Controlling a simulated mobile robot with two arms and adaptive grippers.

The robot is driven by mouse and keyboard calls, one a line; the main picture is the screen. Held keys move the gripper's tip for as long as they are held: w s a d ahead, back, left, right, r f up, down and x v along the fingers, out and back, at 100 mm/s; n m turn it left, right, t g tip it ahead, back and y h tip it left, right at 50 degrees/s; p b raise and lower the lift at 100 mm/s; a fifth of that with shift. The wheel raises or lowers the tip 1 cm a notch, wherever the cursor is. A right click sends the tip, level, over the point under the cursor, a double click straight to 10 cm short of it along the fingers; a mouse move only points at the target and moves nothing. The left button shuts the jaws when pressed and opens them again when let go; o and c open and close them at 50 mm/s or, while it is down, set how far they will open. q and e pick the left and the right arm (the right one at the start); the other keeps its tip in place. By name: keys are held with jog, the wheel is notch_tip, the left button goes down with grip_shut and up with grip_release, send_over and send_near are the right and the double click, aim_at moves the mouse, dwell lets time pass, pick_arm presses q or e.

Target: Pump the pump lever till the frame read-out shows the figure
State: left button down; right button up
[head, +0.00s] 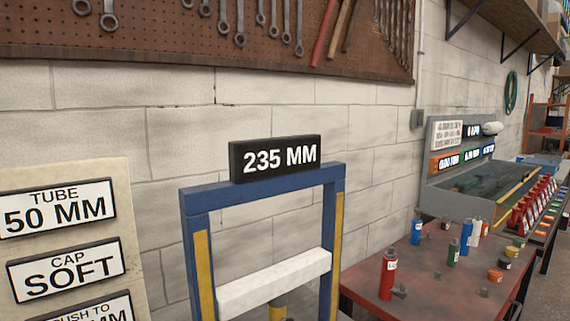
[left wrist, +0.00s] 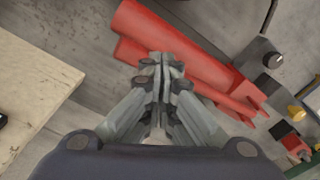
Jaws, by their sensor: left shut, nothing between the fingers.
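The frame read-out (head: 278,158) is a black box on top of the blue press frame (head: 197,203) and shows 235 MM in the head view. A white crossbar (head: 272,283) spans the frame, with a ram partly visible below it. In the left wrist view my left gripper (left wrist: 160,62) is shut and empty. Red parts (left wrist: 185,45) lie behind its fingertips; I cannot tell whether one is the pump lever, or whether the fingers touch them. Neither gripper shows in the head view.
A sign board (head: 130,220) at the left reads TUBE 50 MM, CAP SOFT and a partly cut-off PUSH TO line. A red table (head: 352,283) with several coloured cylinders stands at the right. A tool pegboard (head: 130,45) hangs above.

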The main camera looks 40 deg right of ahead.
pick_arm(q)
notch_tip(320, 180, down, 7)
jog(key=b, duration=0.4)
jog(key=shift+a+f, duration=0.1)
jog(key=shift+f, duration=0.05)
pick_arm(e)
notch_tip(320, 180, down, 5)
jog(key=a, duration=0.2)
pick_arm(q)
jog(key=shift+r, duration=0.4)
jog(key=shift+r+p, duration=0.25)
jog(key=shift+p, duration=0.1)
notch_tip(320, 180, up, 7)
jog(key=p, duration=0.4)
jog(key=shift+p, duration=0.35)
jog(key=shift+r+p, duration=0.3)
jog(key=shift+r, duration=0.2)
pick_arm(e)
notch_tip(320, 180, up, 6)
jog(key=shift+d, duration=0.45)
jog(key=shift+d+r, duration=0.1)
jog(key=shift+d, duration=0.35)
